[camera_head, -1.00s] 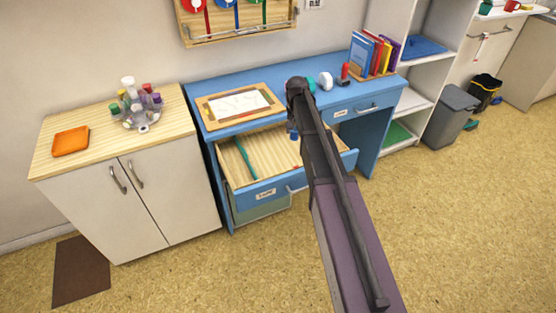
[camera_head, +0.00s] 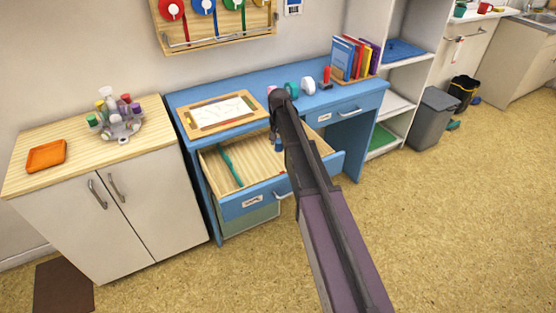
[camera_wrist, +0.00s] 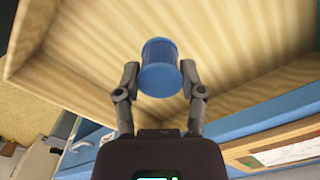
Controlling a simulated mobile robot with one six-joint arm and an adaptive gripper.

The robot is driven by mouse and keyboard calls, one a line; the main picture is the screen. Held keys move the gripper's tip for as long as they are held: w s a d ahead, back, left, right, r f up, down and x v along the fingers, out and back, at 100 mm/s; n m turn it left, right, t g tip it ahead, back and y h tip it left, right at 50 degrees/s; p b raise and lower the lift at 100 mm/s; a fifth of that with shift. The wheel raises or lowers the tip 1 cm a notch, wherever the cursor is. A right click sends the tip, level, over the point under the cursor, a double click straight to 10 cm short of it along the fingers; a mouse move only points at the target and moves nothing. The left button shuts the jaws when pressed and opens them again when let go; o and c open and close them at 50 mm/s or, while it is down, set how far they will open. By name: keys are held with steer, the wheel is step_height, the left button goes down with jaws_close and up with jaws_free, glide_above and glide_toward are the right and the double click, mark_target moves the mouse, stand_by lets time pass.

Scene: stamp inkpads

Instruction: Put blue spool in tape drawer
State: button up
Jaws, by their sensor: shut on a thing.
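The blue spool (camera_wrist: 160,68) is between the two fingers of my gripper (camera_wrist: 160,80) in the wrist view, and the fingers are shut on its sides. In the head view a small part of the blue spool (camera_head: 278,144) shows beside my arm, over the open drawer. The tape drawer (camera_head: 236,172) is pulled out of the blue desk. Its wooden floor (camera_wrist: 235,45) fills much of the wrist view behind the spool. My gripper in the head view is mostly hidden by my own arm. The gap between spool and drawer floor is hard to judge.
A teal strip (camera_head: 231,164) lies in the drawer's left part. A framed board (camera_head: 219,113) lies on the desktop (camera_head: 262,84). Tape rolls (camera_head: 307,86) and books (camera_head: 350,58) stand further right. A cabinet (camera_head: 150,205) stands left of the desk.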

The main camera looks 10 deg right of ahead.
mark_target(279, 149)
steer(key=shift+f+b, duration=1.4)
steer(key=shift+f, duration=0.4)
steer(key=shift+f, duration=0.1)
steer(key=shift+f+b, duration=1.75)
steer(key=shift+b, duration=0.15)
steer(key=shift+f, duration=0.2)
steer(key=o, duration=1)
steer(key=shift+r, duration=0.2)
step_height(279, 149, up, 12)
steer(key=p, duration=1.2)
